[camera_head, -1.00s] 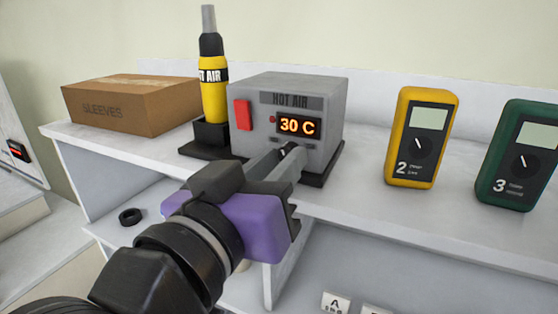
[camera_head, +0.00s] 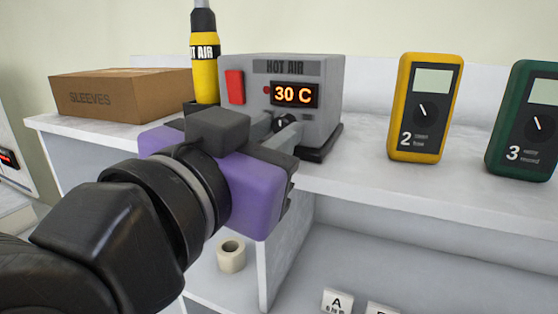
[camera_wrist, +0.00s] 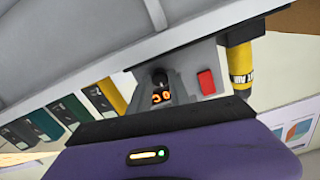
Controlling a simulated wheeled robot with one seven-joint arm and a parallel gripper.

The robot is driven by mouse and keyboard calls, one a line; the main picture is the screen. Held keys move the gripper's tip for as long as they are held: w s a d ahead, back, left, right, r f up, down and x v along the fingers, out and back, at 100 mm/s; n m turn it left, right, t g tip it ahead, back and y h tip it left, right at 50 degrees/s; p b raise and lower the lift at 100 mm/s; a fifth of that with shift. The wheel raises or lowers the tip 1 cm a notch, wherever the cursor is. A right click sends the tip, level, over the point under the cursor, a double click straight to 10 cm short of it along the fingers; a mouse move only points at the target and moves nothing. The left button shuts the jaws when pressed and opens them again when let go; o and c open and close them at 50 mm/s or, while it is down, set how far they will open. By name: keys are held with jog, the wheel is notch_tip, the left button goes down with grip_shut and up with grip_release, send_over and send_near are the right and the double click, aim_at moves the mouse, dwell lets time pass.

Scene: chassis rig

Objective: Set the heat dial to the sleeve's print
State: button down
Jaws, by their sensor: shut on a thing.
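In the wrist view, the station (camera_wrist: 185,72) appears upside down, with the dark dial (camera_wrist: 160,76) between the fingertips. A cardboard box (camera_head: 120,98) marked SLEEVES stands at the left; no loose sleeve or its print shows.
A red switch (camera_head: 235,87) is left of the display. The yellow hot air tool (camera_head: 205,80) stands upright beside the station. A yellow meter (camera_head: 425,110) and a green meter (camera_head: 525,120) stand at the right. A pale roll (camera_head: 231,255) sits on the lower shelf.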

jog(key=m+b, duration=0.3)
jog(key=shift+f+b, duration=0.2)
jog(key=shift+b, duration=0.2)
jog(key=shift+r+m+b, duration=0.15)
jog(key=shift+m+b, duration=1)
jog(key=shift+m, duration=0.15)
jog(key=c, duration=1.2)
grip_release()
jog(key=shift+r, duration=0.1)
